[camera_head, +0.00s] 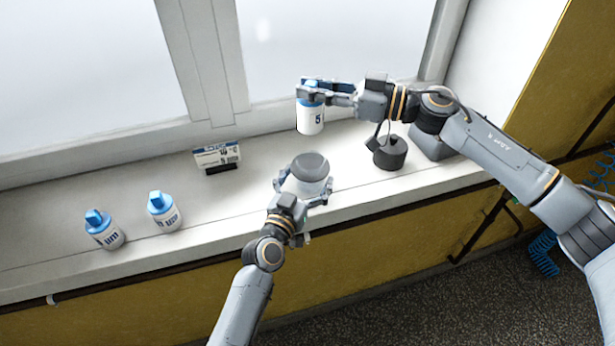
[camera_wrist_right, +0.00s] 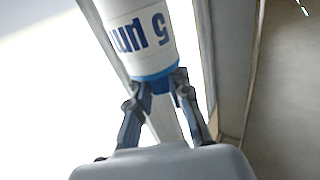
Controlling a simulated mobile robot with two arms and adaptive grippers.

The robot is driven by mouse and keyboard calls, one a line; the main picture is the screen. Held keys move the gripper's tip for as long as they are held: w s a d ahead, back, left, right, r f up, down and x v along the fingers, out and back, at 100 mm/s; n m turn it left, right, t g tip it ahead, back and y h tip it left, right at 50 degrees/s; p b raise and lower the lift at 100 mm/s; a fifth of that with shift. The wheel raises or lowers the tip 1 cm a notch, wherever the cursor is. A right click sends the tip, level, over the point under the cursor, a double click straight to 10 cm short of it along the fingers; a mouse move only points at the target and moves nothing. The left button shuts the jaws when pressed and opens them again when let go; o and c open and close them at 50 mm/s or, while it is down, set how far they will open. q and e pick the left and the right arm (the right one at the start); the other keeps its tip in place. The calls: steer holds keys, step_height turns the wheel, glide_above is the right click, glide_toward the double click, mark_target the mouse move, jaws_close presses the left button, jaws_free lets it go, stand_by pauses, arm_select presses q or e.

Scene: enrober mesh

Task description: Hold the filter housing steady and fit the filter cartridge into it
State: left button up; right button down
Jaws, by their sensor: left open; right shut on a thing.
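The filter housing (camera_head: 310,166) is a grey rounded cup standing on the white sill. My left gripper (camera_head: 304,195) is open, with its fingers on either side of the housing; I cannot tell whether they touch it. A white filter cartridge (camera_head: 311,122) with a blue cap and a blue "5" hangs upright from my right gripper (camera_head: 312,91), above and behind the housing. My right gripper is shut on the blue cap. In the right wrist view the cartridge (camera_wrist_right: 140,30) reads "5 µm" and its blue end sits between the fingers (camera_wrist_right: 160,85).
Two more white cartridges with blue caps stand at the left of the sill (camera_head: 30,240), one nearer the left (camera_head: 105,230) and one beside it (camera_head: 164,211). A small label card (camera_head: 216,156) stands near the window. A black round object (camera_head: 389,153) stands right of the housing.

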mark_target(314, 108)
arm_select(q)
steer(key=shift+c, duration=0.4)
steer(key=c, duration=1.2)
steer(key=shift+o, duration=0.2)
arm_select(e)
step_height(314, 108, down, 11)
steer(key=m+t+h, duration=0.1)
steer(key=m+t, duration=0.1)
steer(key=t, duration=0.1)
steer(key=c, duration=1.1)
jaws_free()
steer(key=shift+c, duration=0.2)
steer(key=shift+r, duration=3.45)
